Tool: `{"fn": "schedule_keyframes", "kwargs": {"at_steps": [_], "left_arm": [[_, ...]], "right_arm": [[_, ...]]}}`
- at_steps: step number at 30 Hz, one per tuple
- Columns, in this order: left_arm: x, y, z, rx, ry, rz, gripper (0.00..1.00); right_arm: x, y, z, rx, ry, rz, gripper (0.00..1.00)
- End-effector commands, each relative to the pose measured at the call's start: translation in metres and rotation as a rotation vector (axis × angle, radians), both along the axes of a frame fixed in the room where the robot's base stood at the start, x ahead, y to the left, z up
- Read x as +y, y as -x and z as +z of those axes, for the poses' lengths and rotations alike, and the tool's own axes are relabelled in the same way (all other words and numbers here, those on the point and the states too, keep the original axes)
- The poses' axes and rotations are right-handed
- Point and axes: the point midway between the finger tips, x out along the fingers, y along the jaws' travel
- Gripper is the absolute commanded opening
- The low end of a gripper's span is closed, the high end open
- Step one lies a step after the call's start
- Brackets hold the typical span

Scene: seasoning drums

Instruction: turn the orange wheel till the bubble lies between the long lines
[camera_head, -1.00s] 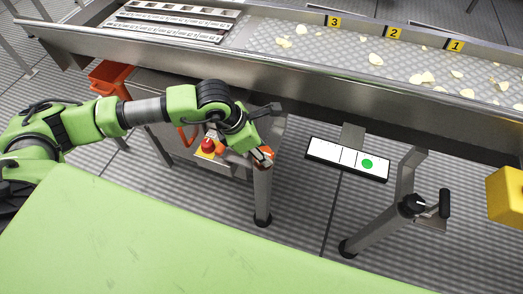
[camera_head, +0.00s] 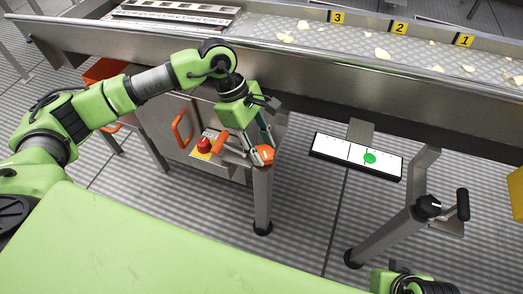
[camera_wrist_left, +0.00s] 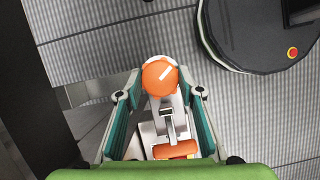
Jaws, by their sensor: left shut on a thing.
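The orange wheel (camera_head: 264,155) sits on top of a table leg under the conveyor. In the left wrist view the orange wheel (camera_wrist_left: 160,77) shows a white mark pointing up and right. My left gripper (camera_head: 262,146) is shut on it, with a finger on each side. The level gauge (camera_head: 330,146) is a white strip in a black frame, with long dark lines near its middle. The green bubble (camera_head: 369,158) overlaps the right long line, with its centre slightly to the right of it. Only a green and black part of my right arm shows at the bottom right edge.
A red button (camera_head: 204,146) on a yellow base is left of the wheel, near an orange handle (camera_head: 181,129). The steel conveyor (camera_head: 400,90) with pale chips runs above. A black-handled crank (camera_head: 462,205) stands at the right. A green surface (camera_head: 170,250) fills the front left.

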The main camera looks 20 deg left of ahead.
Motion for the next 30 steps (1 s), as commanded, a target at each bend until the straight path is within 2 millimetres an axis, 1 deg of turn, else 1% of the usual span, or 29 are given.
{"fn": "schedule_keyframes", "kwargs": {"at_steps": [1,9,13,19,27,28,29,30], "left_arm": [[0.0,-0.001,-0.002,-0.001,0.0,-0.027,0.13],[0.0,-0.001,-0.001,-0.002,-0.001,-0.139,0.13],[0.0,-0.001,-0.001,-0.001,-0.003,-0.162,0.13],[0.0,-0.001,-0.001,0.0,-0.003,-0.173,0.13],[0.001,-0.001,-0.001,0.0,-0.003,-0.173,0.13],[0.001,-0.001,-0.001,0.0,-0.003,-0.173,0.42],[0.001,-0.001,-0.001,0.0,-0.003,-0.173,0.5],[0.001,-0.001,0.0,0.0,-0.003,-0.173,0.51]], "right_arm": [[0.0,0.0,-0.006,0.0,0.0,0.0,0.0],[0.0,-0.001,-0.014,-0.001,0.0,0.0,0.0],[0.0,-0.001,-0.016,-0.002,0.0,0.0,0.0],[0.001,-0.006,-0.014,-0.025,-0.004,0.002,0.0],[0.002,-0.006,-0.014,-0.024,-0.005,0.002,0.0],[0.002,-0.006,-0.014,-0.024,-0.005,0.002,0.0],[0.002,-0.006,-0.014,-0.024,-0.005,0.002,0.0],[0.002,-0.006,-0.014,-0.024,-0.005,0.002,0.0]]}}
